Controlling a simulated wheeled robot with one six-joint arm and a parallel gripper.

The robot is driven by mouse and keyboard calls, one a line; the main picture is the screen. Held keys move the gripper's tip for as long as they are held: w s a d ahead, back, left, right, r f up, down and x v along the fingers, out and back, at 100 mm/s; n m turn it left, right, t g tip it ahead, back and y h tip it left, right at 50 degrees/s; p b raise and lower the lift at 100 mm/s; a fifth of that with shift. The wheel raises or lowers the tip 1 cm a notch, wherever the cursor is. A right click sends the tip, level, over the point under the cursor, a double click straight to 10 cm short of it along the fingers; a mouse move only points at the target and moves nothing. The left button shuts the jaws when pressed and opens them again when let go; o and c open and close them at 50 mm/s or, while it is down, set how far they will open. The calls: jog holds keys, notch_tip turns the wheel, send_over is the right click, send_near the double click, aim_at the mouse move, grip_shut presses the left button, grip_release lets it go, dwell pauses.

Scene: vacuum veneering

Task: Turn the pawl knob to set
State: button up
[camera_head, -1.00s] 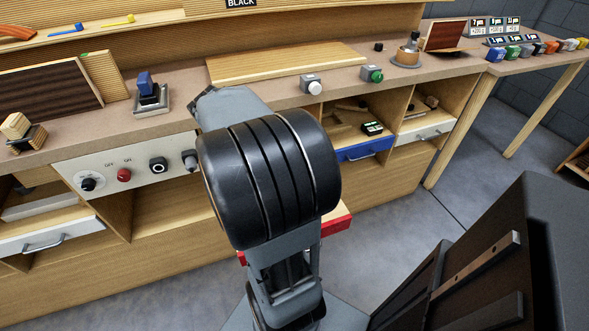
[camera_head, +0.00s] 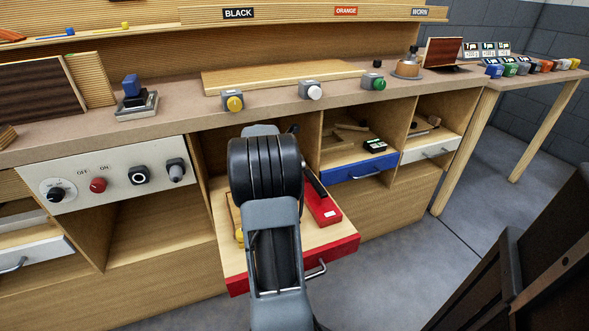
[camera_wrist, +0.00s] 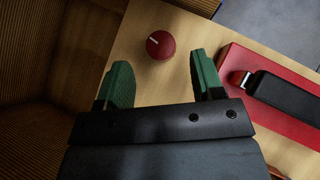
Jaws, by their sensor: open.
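A round dark red knob (camera_wrist: 160,44) with a white pointer line sits on a pale wooden surface in the wrist view. I take it for the pawl knob, though no label shows. The line slants toward the upper left. My gripper (camera_wrist: 162,78) has two green fingers spread apart, with nothing between them. The knob lies just beyond the fingertips, between their lines. In the head view my arm hides the gripper and the knob. A red block (camera_head: 322,208) with a black handle lies in the open red-fronted drawer (camera_head: 335,249); the block also shows right of the fingers (camera_wrist: 268,112).
A control panel (camera_head: 117,181) with a dial, red button and other controls is left of the drawer. Yellow (camera_head: 234,103), white (camera_head: 314,92) and green (camera_head: 379,85) buttons line the bench edge. A blue-fronted drawer (camera_head: 360,168) is to the right. Dark cubby walls stand left in the wrist view.

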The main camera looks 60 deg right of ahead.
jog(key=shift+b+x, duration=0.65)
jog(key=shift+x, duration=1.6)
jog(key=shift+c, duration=0.2)
jog(key=c, duration=0.8)
jog(key=m+g+p, duration=0.1)
jog(key=m+p, duration=0.1)
jog(key=p, duration=0.1)
jog(key=shift+w+r+g+p, duration=0.15)
jog(key=shift+r+g+p, duration=0.15)
jog(key=shift+r+g, duration=0.1)
jog(key=shift+c, duration=0.2)
jog(key=m+g+y+p, duration=0.1)
jog(key=m+p, duration=0.2)
jog(key=shift+f+g, duration=0.15)
jog(key=shift+g, duration=0.25)
jog(key=shift+f+m+g+y+p, duration=0.3)
jog(key=shift+m+p, duration=0.1)
jog(key=shift+p, duration=0.1)
